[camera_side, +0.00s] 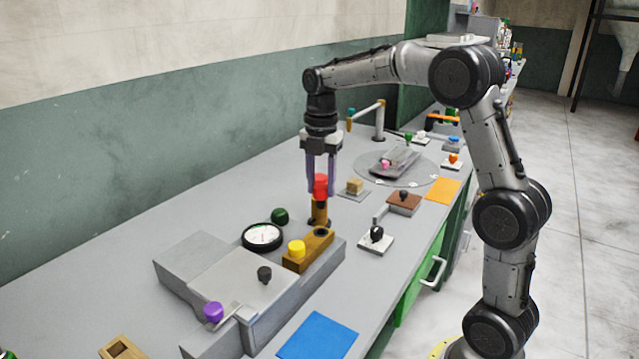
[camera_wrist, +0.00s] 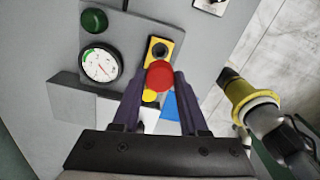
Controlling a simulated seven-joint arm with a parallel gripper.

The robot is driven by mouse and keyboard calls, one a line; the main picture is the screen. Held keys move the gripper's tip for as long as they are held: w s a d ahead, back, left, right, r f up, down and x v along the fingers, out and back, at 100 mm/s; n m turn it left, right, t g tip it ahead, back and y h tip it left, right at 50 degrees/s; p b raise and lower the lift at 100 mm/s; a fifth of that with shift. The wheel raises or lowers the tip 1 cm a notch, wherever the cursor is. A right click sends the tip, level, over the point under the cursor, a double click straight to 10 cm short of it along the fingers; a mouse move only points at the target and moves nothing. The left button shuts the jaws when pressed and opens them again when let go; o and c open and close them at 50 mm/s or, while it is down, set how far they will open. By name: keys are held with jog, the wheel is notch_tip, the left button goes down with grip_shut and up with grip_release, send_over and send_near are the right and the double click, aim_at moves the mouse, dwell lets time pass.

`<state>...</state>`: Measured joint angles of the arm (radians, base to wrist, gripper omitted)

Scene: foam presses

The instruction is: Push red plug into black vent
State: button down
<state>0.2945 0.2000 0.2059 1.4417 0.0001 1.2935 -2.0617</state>
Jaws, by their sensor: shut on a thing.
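The red plug (camera_side: 320,186) is between the fingers of my gripper (camera_side: 321,190), which is shut on it. In the wrist view the round red top (camera_wrist: 160,76) shows between the purple fingertips of my gripper (camera_wrist: 160,84). A brown-gold upright piece (camera_side: 320,209) shows directly below the red plug in the side view; I cannot tell whether it belongs to the plug. A dark round opening, likely the black vent (camera_side: 321,232), is in the brown-yellow block (camera_side: 308,251). It also shows in the wrist view (camera_wrist: 158,50). The plug appears above and apart from this opening.
A yellow knob (camera_side: 297,249) sits on the same block. A white gauge (camera_side: 263,235) and a dark green knob (camera_side: 280,215) are close by. The grey press (camera_side: 237,277) carries black and purple knobs. A black-knobbed switch (camera_side: 376,236) stands right. The bench's back left is clear.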

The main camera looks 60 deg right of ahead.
aim_at(321, 208)
jog(key=shift+f, duration=2.85)
jog(key=shift+f, duration=1.95)
jog(key=shift+c, duration=1.8)
grip_release()
notch_tip(321, 208, up, 14)
jog(key=shift+f, duration=0.1)
jog(key=shift+a, duration=0.1)
